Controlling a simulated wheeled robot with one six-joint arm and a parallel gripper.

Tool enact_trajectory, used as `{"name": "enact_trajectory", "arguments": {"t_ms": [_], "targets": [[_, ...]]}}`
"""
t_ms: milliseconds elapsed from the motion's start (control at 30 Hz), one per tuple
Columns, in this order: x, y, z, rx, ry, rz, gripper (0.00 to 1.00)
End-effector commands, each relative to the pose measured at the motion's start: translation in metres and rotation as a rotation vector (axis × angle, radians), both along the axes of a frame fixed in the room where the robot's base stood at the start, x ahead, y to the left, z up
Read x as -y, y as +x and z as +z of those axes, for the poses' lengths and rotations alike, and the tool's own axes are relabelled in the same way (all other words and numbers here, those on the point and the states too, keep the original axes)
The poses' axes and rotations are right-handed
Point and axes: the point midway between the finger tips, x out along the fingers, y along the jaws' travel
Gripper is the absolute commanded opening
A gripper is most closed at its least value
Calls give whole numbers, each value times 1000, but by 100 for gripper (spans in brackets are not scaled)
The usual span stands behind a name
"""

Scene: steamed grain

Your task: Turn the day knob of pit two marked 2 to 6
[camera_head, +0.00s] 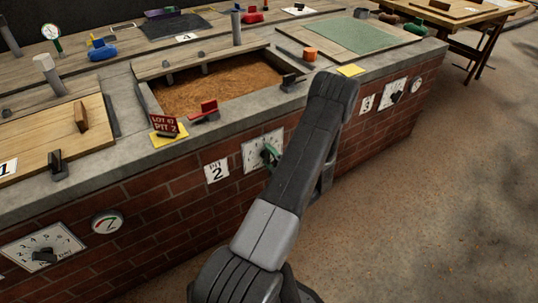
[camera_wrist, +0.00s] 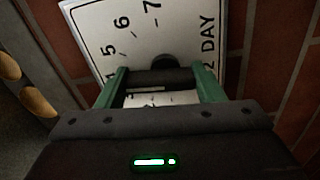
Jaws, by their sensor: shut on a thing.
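The pit two dial (camera_head: 251,155) is a white plate on the brick wall, right of the "PIT 2" sign (camera_head: 216,171). My gripper (camera_head: 269,154) is at this dial, and my arm hides the plate's right part. In the wrist view the dial plate (camera_wrist: 92,28) shows the marks 5, 6 and 7 and the word DAY. The dark day knob (camera_wrist: 163,62) lies between the green fingers of my gripper (camera_wrist: 162,82), which are shut on it. The knob's pointer and the lower numbers are mostly hidden, so I cannot tell which number it points at.
Above the dial is the open pit of brown grain (camera_head: 215,85) with a red "LOT 47 PIT 2" card (camera_head: 164,125) at its edge. Other dials, pit three's (camera_head: 393,92) and one at lower left (camera_head: 40,247), sit on the same wall. The floor in front is clear.

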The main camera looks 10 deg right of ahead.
Motion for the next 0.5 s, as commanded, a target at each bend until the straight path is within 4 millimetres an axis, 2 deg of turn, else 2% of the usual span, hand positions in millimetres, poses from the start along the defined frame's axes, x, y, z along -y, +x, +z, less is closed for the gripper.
{"name": "enact_trajectory", "arguments": {"t_ms": [500], "targets": [[2,0,-1,-168,458,-1,39]]}}
